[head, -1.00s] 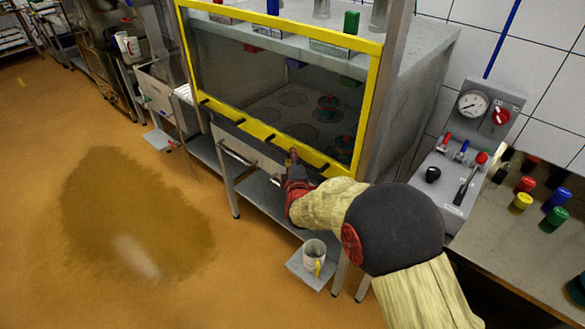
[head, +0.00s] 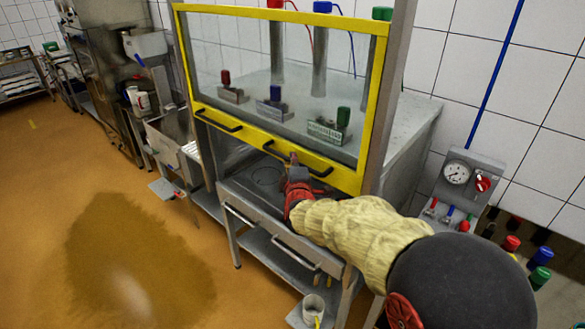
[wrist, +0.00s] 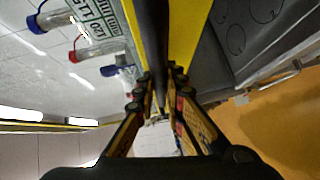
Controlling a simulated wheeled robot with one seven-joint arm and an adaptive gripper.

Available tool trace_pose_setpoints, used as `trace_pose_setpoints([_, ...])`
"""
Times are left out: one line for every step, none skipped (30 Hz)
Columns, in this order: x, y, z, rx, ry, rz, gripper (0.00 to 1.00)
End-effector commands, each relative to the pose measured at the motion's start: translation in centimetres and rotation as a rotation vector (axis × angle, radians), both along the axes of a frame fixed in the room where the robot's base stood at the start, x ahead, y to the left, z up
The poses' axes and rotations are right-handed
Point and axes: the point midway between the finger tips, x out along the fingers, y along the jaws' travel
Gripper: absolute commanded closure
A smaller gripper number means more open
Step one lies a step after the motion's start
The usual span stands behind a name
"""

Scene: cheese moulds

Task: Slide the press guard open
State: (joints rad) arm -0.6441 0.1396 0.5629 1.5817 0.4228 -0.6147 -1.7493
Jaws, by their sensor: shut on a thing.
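The press guard (head: 268,133) is a clear panel in a yellow frame on the front of the press. Its lower edge stands above the press bed (head: 262,176), leaving an open gap below it. Two black bar handles run along the lower yellow rail, a left one (head: 218,120) and a right one (head: 318,171). My gripper (head: 292,165) is shut on the right handle. In the wrist view my gripper (wrist: 159,82) closes around the black bar (wrist: 154,30), beside the yellow rail (wrist: 185,35). The fingertips are partly hidden in the head view.
The orange floor (head: 60,200) at left is open, with a dark patch.

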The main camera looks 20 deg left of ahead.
Motion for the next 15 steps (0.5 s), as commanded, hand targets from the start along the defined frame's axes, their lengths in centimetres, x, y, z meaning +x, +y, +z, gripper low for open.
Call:
trace_pose_setpoints([0.08, 0.04, 1.15, 0.007, -0.007, -0.001, 1.0])
trace_pose_setpoints([0.08, 0.04, 1.29, 0.006, -0.007, -0.001, 1.0])
trace_pose_setpoints([0.08, 0.03, 1.44, 0.006, -0.007, -0.001, 1.0])
trace_pose_setpoints([0.08, 0.03, 1.51, 0.006, -0.007, -0.002, 1.0])
trace_pose_setpoints([0.09, 0.04, 1.56, 0.006, -0.007, -0.001, 1.0])
trace_pose_setpoints([0.08, 0.03, 1.6, 0.006, -0.007, -0.002, 1.0])
trace_pose_setpoints([0.08, 0.04, 1.61, 0.006, -0.007, -0.002, 1.0])
trace_pose_setpoints([0.08, 0.04, 1.61, 0.006, -0.006, -0.002, 1.0])
trace_pose_setpoints([0.08, 0.04, 1.6, 0.006, -0.006, -0.002, 1.0])
trace_pose_setpoints([0.08, 0.03, 1.58, 0.006, -0.006, -0.002, 1.0])
trace_pose_setpoints([0.09, 0.04, 1.57, 0.006, -0.006, -0.002, 1.0])
trace_pose_setpoints([0.09, 0.04, 1.56, 0.006, -0.006, -0.002, 1.0])
trace_pose_setpoints([0.08, 0.04, 1.55, 0.006, -0.006, -0.002, 1.0])
trace_pose_setpoints([0.08, 0.04, 1.55, 0.006, -0.006, -0.001, 1.0])
trace_pose_setpoints([0.08, 0.04, 1.54, 0.005, -0.007, 0.0, 1.0])
